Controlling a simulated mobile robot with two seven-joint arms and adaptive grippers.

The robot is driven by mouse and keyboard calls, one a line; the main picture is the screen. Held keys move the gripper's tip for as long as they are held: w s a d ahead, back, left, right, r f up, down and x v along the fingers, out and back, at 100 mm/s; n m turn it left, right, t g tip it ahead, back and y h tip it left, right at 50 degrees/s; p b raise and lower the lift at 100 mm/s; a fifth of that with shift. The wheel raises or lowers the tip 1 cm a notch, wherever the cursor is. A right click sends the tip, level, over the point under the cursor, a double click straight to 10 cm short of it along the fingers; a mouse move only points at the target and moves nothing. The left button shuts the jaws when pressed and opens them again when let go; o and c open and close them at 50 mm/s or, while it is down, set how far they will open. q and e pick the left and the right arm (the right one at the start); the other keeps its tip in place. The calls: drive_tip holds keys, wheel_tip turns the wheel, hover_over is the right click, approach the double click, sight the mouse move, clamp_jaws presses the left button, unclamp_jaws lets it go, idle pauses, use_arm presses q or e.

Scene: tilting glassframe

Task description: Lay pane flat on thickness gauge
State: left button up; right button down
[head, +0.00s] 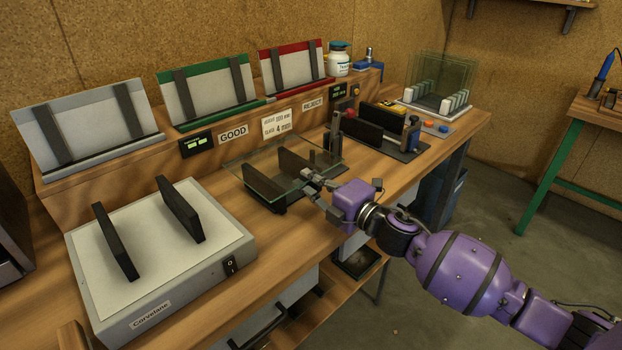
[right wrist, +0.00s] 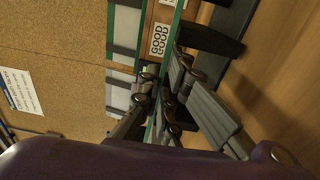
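The clear glass pane (head: 240,166) with a green edge lies about level across a dark fixture with two black upright plates (head: 264,187), which I take to be the thickness gauge. I cannot tell whether it touches the fixture. My right gripper (head: 312,180) is at the pane's near right edge. In the right wrist view the fingers (right wrist: 160,98) close on the pane's thin green edge (right wrist: 176,25), seen edge-on. My left gripper is out of view.
A light box (head: 160,285) with two black uprights stands at the left. Grey, green (head: 208,92) and red (head: 293,73) tilted racks line the back, above GOOD and REJECT labels. A clamp fixture (head: 385,125) and a rack of panes (head: 437,82) stand to the right.

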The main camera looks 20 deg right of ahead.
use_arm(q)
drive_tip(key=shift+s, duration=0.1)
use_arm(e)
drive_tip(key=shift+r, duration=0.15)
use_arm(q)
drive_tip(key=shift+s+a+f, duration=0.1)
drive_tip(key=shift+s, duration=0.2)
use_arm(e)
drive_tip(key=shift+f, duration=0.2)
drive_tip(key=c, duration=1.9)
unclamp_jaws()
drive_tip(key=shift+o, duration=0.2)
drive_tip(key=shift+f, duration=0.3)
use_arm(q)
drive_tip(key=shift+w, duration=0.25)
use_arm(e)
drive_tip(key=v, duration=1.2)
drive_tip(key=shift+r, duration=0.2)
